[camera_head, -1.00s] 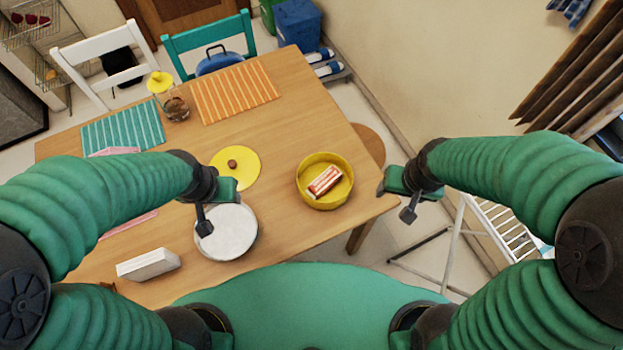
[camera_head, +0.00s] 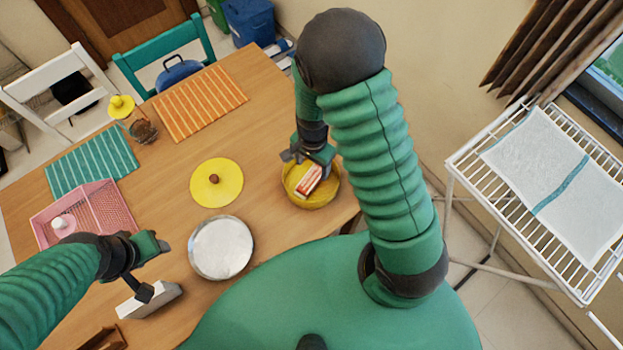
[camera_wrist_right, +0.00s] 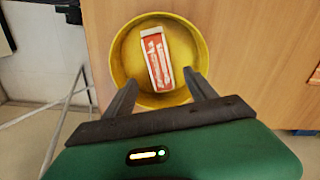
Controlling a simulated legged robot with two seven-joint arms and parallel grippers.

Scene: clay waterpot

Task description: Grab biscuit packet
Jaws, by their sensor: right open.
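The biscuit packet (camera_head: 308,181), red and white, lies inside a round yellow bowl (camera_head: 322,201) near the right edge of the wooden table. In the right wrist view the packet (camera_wrist_right: 157,58) lies lengthwise in the bowl (camera_wrist_right: 128,46), beyond my fingertips. My right gripper (camera_head: 305,158) is at the bowl's far side in the head view. In the right wrist view its two fingers (camera_wrist_right: 164,88) are apart and empty, overlapping the bowl's near rim. My left gripper (camera_head: 150,268) is over the table's left front, away from the bowl; its jaw state is unclear.
A yellow lid (camera_head: 216,190) and a metal dish (camera_head: 221,248) lie left of the bowl. A drying rack (camera_head: 470,165) stands to the right.

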